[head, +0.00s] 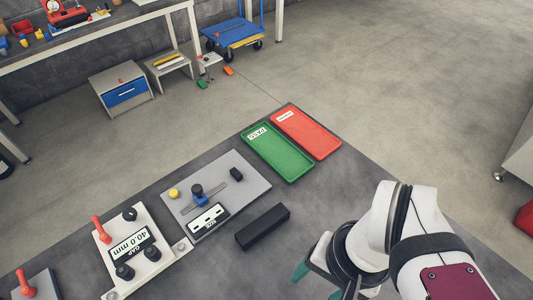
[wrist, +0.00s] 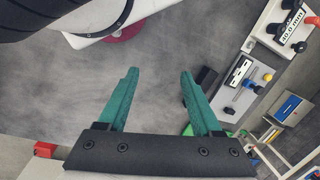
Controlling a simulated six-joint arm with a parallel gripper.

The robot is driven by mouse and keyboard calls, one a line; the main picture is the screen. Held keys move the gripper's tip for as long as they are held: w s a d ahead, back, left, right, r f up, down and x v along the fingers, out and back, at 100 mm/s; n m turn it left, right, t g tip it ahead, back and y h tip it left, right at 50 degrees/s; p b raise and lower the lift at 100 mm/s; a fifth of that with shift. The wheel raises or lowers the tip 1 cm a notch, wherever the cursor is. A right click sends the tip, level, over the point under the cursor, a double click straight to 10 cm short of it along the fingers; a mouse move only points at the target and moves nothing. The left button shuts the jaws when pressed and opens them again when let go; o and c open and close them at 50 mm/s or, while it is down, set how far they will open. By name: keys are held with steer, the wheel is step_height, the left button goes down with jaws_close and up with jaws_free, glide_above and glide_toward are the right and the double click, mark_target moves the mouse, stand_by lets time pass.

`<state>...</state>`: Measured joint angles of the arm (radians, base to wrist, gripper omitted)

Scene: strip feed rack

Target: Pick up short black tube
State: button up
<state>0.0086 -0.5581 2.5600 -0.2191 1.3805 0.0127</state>
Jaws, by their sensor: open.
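A short black tube (head: 263,227), square-sided, lies on the dark grey table in front of the grey plate. In the wrist view a black piece that looks like this tube (wrist: 206,78) shows just beyond the right finger, which partly hides it. My gripper (wrist: 159,72) is open, with nothing between its teal fingers. In the head view my gripper (head: 301,271) is at the lower middle, to the right of and nearer than the tube, apart from it; the arm hides most of it.
A grey plate (head: 254,188) carries a gauge (head: 208,220), a blue clamp (head: 198,197), a yellow button (head: 174,193) and a small black block (head: 236,173). A green tray (head: 283,159) and red tray (head: 315,138) lie at the far edge. A 40.0 mm gap box (head: 135,245) stands left.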

steer(key=o, duration=0.3)
steer(key=n+t+h, duration=0.9)
steer(key=n+h, duration=0.3)
steer(key=n, duration=2)
glide_above(259, 226)
steer(key=s+a, duration=0.9)
steer(key=a, duration=0.1)
steer(key=f, duration=1.5)
steer(key=shift+w+d, duration=0.2)
steer(key=x, duration=1.5)
steer(key=shift+w+f, duration=0.25)
